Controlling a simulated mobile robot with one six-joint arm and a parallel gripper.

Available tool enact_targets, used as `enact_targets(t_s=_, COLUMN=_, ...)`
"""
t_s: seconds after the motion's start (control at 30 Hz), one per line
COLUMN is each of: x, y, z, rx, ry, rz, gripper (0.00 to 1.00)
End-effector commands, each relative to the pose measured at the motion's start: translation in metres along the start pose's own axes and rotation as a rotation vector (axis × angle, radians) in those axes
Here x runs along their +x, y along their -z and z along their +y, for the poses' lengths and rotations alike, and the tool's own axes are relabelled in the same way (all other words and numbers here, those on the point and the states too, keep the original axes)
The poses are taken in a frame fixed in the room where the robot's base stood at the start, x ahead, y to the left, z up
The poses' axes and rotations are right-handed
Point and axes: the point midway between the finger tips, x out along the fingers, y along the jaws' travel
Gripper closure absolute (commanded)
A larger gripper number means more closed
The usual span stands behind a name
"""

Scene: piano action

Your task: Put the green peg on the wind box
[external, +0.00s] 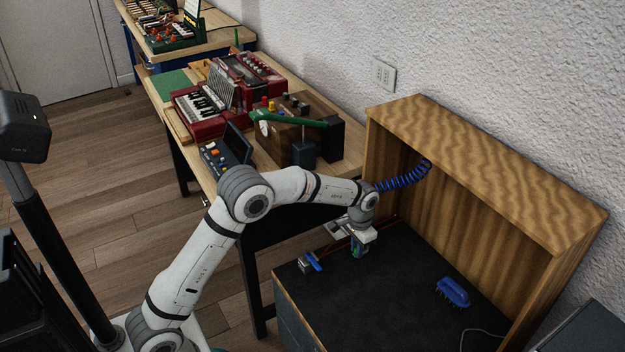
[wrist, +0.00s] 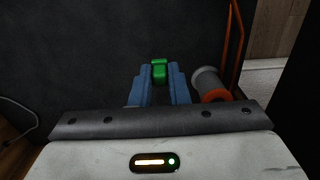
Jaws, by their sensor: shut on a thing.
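The green peg (wrist: 159,70) shows in the wrist view between the tips of my two blue fingers. My gripper (wrist: 159,76) is shut on it. In the external view my gripper (external: 358,248) points down just above the black top of the cabinet (external: 400,315). The peg is mostly hidden by the fingers there. A brown wooden box (external: 277,138) with red and yellow pieces on top stands on the workbench; it may be the wind box. A long green bar (external: 290,119) lies across its upper part.
A wooden hood (external: 490,165) rises over the back of the cabinet. A blue brush (external: 453,292) and a small blue-handled tool (external: 310,262) lie on its top. A red accordion (external: 205,108) and a control box (external: 225,150) crowd the bench. The wrist view shows a grey cylinder (wrist: 208,80).

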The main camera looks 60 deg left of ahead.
Motion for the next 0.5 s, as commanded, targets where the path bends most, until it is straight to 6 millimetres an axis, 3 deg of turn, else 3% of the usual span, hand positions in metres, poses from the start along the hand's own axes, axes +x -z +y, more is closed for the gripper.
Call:
enact_targets(t_s=0.17, x=-0.018, y=0.004, z=-0.009, rx=0.000, ry=0.000, rz=0.001, gripper=1.00)
enact_targets(t_s=0.5, x=-0.110, y=0.025, z=-0.074, rx=0.013, ry=0.001, rz=0.003, gripper=1.00)
